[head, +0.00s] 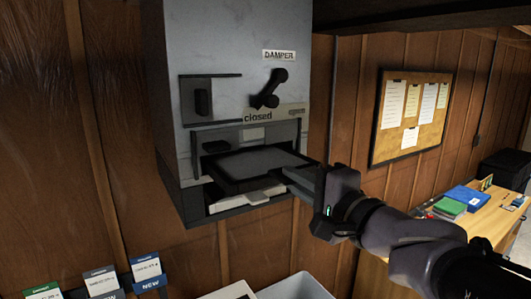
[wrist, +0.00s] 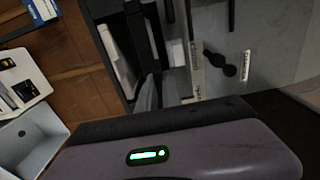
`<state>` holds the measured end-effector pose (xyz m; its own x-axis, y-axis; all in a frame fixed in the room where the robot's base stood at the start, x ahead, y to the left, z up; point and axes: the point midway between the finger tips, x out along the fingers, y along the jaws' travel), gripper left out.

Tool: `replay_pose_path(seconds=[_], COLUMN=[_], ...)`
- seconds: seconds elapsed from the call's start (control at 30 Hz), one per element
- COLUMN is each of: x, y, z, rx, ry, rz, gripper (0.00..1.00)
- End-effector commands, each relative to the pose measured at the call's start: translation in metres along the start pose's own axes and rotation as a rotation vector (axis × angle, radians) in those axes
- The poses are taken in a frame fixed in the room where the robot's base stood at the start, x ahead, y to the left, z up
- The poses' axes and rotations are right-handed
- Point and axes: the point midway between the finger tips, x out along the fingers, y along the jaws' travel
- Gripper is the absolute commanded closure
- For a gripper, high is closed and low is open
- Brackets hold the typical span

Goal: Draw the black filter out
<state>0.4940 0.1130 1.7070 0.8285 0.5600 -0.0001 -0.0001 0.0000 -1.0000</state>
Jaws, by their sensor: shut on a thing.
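The black filter (head: 230,183) is a flat tray-like panel with a dark frame and a grey face. In the head view it sticks part way out of the slot in the front of the grey housing (head: 225,40). Its rear end is hidden inside the slot. My gripper (head: 293,177) is shut on the filter's front right edge, coming from the right. The black damper handle (head: 269,89) sits above a label reading "closed" (head: 258,117).
A white-edged piece (head: 246,197) lies in the opening just below the filter. A desk (head: 478,226) with folders and a corkboard (head: 410,113) are at the right.

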Motion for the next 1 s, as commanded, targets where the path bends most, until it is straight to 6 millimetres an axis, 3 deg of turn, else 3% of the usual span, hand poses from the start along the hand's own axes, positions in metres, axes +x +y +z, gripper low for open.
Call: replay_pose_path(seconds=[0.7, 1.0], x=[-0.079, -0.083], y=[0.000, 0.000], z=[-0.001, 0.000], rx=[-0.001, 0.000], ry=[0.003, 0.000], rz=[-0.002, 0.000], gripper=[1.00, 1.00])
